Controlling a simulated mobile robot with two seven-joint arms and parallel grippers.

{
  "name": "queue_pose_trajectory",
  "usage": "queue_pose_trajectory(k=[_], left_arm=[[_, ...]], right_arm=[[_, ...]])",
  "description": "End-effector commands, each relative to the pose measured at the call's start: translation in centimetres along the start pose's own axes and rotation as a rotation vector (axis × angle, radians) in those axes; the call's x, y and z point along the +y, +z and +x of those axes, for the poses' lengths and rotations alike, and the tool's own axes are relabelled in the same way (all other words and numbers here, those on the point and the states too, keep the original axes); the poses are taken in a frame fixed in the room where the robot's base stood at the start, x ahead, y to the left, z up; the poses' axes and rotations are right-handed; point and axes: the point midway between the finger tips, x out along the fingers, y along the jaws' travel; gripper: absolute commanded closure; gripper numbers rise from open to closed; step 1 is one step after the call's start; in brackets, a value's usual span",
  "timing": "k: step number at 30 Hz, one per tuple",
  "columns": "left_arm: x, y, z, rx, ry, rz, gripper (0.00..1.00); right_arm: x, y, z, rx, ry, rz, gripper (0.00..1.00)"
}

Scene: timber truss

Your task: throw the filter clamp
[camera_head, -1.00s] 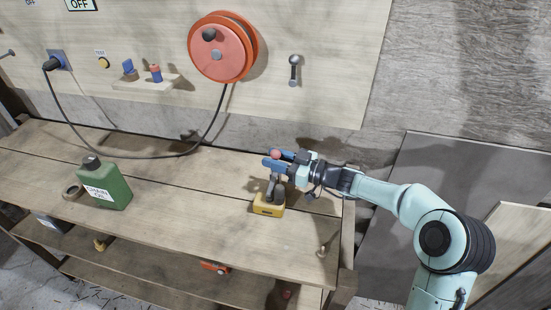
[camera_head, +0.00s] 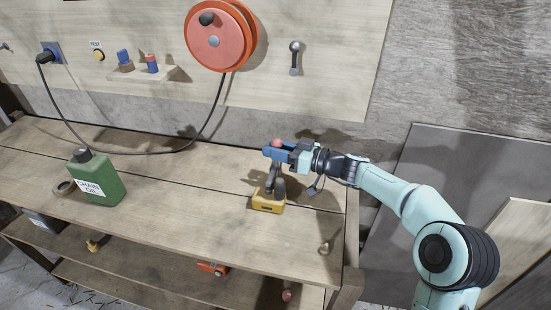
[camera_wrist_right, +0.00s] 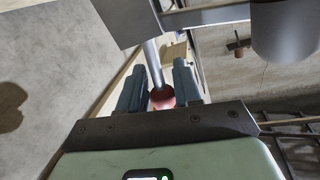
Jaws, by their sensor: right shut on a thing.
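The filter clamp has a yellow base (camera_head: 267,203) on the bench top and a dark grey lever (camera_head: 273,178) rising from it to a red ball knob (camera_head: 276,143). My right gripper (camera_head: 275,152) reaches in from the right with its blue fingers at the knob. In the right wrist view the red knob (camera_wrist_right: 162,97) sits between the two blue fingers, at the end of a grey rod (camera_wrist_right: 153,65). The gripper is shut on the knob. The lever stands roughly upright. My left gripper is not in view.
A green chain oil can (camera_head: 97,179) stands at the bench's left beside a brown ring (camera_head: 64,187). A red cord reel (camera_head: 221,38) and a grey handle (camera_head: 295,58) are on the wall panel. An orange item (camera_head: 212,268) lies on the lower shelf. Bench between can and clamp is clear.

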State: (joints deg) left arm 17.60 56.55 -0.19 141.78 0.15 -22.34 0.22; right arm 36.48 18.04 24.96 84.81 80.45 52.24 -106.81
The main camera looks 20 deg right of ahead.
Motion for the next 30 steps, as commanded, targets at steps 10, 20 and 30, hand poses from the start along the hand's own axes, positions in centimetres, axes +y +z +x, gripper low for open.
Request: queue_pose_trajectory(k=[10, 20, 30], left_arm=[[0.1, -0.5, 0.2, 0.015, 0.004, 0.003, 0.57], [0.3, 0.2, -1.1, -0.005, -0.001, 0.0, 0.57], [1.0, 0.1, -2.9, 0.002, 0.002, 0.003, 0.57]], right_arm=[[2.0, -0.3, 0.3, -0.055, 0.007, 0.318, 1.0], [3.5, 0.4, 0.6, -0.114, 0.005, 0.622, 1.0], [4.4, 1.3, 0.8, -0.16, 0.004, 0.862, 1.0]])
